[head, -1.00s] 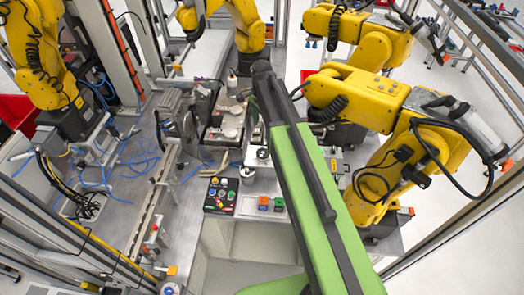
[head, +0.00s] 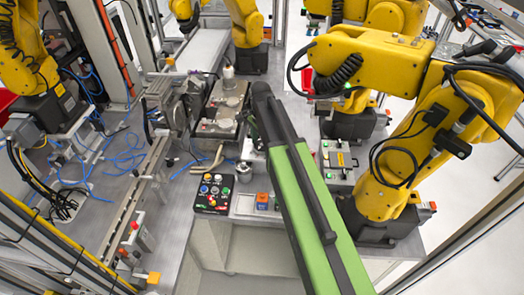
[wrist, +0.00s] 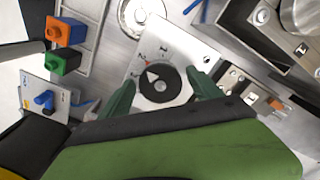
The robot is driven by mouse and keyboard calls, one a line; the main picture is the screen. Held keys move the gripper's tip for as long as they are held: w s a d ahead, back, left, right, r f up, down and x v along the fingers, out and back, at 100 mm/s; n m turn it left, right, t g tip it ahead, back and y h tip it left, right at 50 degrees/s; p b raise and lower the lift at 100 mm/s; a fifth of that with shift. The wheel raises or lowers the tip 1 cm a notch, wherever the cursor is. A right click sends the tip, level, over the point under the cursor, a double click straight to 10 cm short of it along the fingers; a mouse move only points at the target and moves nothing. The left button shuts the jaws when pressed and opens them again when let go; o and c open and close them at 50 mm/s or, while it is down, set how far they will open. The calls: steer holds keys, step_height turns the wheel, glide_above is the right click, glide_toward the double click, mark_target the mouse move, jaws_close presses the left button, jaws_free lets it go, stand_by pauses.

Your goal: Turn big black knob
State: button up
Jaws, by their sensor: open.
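The big black knob (wrist: 158,84) is round with a light pointer mark. It sits on a pale metal plate (wrist: 174,40) with small red marks beside it in the wrist view. My gripper (wrist: 165,90) is open, with one green finger left of the knob and one right of it. The fingers appear spread on either side of the knob; I cannot tell whether they touch it or how high they are. In the head view my green and black arm covers the area, and I cannot make out the knob or the fingertips there.
A black button panel (head: 213,193) stands left of my arm. A large yellow robot arm (head: 380,70) stands at the right.

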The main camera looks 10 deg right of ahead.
steer(key=shift+r, duration=0.1)
steer(key=c, duration=1.2)
steer(key=shift+d, duration=0.25)
steer(key=shift+c, duration=0.7)
steer(key=shift+a, duration=0.2)
